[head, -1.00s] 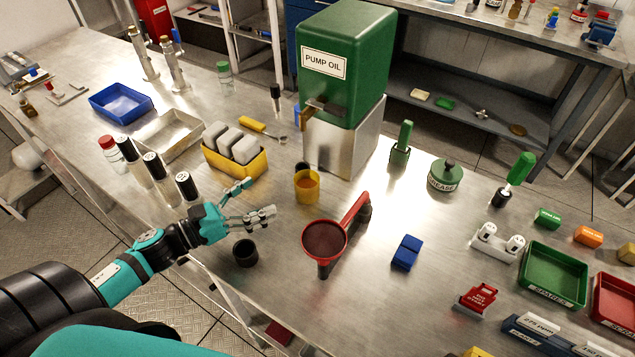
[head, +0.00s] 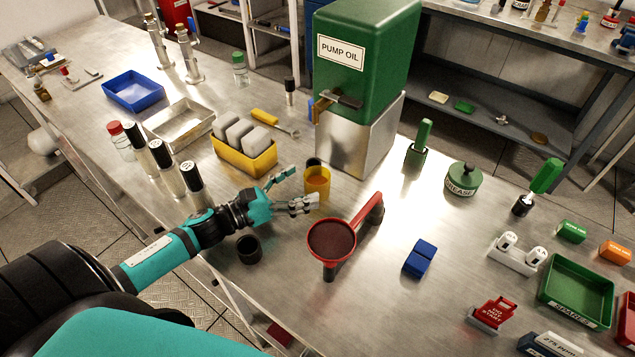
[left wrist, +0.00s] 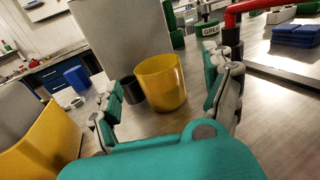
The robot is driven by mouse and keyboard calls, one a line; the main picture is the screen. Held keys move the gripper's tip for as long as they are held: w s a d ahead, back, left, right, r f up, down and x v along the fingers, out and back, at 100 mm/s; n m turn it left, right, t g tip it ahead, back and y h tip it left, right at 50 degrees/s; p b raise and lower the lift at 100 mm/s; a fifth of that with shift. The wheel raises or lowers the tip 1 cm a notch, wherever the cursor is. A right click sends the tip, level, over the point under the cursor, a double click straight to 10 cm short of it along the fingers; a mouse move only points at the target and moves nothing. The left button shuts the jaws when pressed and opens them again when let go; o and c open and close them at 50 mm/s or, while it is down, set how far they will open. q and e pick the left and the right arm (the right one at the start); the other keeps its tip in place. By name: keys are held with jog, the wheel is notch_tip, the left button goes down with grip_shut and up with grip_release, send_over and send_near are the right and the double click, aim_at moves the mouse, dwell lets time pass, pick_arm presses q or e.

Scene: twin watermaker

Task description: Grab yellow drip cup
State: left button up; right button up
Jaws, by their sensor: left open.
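The yellow drip cup (head: 317,184) stands upright on the metal bench in front of the pump oil dispenser (head: 362,90). In the head view it appears to hold orange-yellow liquid. In the left wrist view the cup (left wrist: 161,84) shows ahead, between my open fingers. My left gripper (head: 300,188) is open and empty, with its fingertips close to the cup's left side. I cannot tell whether a finger touches it. A small black cup (left wrist: 132,90) stands right behind the yellow cup. My right gripper is not in view.
A red funnel (head: 331,239) on a stand is close to the right of the gripper. A yellow bin (head: 247,160) with grey blocks stands to the left. A black cup (head: 249,249) is below my left wrist. Bare bench lies between funnel and blue block (head: 418,258).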

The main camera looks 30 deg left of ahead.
aim_at(306, 183)
pick_arm(q)
jog(key=x, duration=0.1)
jog(key=p+x, duration=0.1)
jog(key=x, duration=0.1)
jog(key=p+x, duration=0.1)
jog(key=x, duration=0.1)
jog(key=shift+w+a+f, duration=0.1)
jog(key=shift+w+f, duration=0.15)
jog(key=shift+w, duration=0.05)
jog(key=shift+s, duration=0.1)
jog(key=shift+c, duration=0.6)
jog(key=c, duration=1.1)
